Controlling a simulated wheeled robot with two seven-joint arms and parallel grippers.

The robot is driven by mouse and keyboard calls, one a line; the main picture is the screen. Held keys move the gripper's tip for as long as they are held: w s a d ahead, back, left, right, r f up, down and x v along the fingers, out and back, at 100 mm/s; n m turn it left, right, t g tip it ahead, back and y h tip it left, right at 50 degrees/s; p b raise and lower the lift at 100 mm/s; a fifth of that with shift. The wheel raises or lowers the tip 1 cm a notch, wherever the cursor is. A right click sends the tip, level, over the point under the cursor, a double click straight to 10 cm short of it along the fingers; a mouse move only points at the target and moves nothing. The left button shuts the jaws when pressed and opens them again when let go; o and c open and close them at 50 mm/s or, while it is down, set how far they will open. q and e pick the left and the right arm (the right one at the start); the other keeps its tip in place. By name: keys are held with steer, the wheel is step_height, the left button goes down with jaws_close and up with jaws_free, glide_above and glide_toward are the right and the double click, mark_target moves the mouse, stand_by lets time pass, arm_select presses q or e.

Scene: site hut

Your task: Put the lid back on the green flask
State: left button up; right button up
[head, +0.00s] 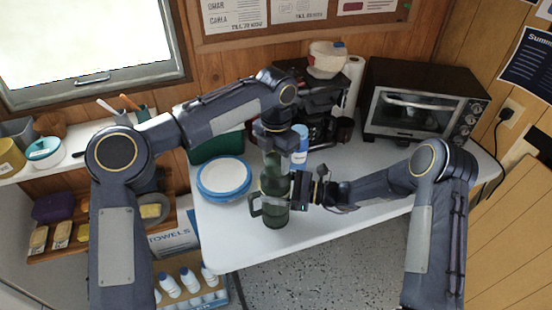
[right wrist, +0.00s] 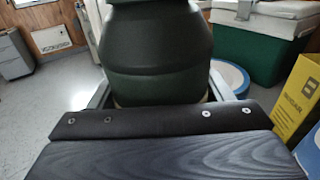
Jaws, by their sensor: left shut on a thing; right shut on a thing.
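The dark green flask (head: 276,214) stands upright near the front edge of the white table, its handle on the left. My right gripper (head: 289,190) is shut on the flask body from the right. In the right wrist view, the flask (right wrist: 160,55) fills the middle between the two fingers of my right gripper (right wrist: 162,97). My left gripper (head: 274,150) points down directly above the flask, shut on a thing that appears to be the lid. The fingers mostly hide it. I cannot tell whether it touches the flask's top.
Blue-rimmed plates (head: 223,177) lie left of the flask, with a green box (head: 215,148) behind them. A blue-and-white bottle (head: 300,150) and a coffee machine (head: 318,105) stand behind. A toaster oven (head: 421,103) is at the back right. The white table (head: 237,245) is clear at front left.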

arm_select(q)
steer(key=o, duration=1)
steer(key=shift+c, duration=0.2)
steer(key=shift+r, duration=0.1)
steer(key=shift+r, duration=2.2)
steer(key=shift+c, duration=0.4)
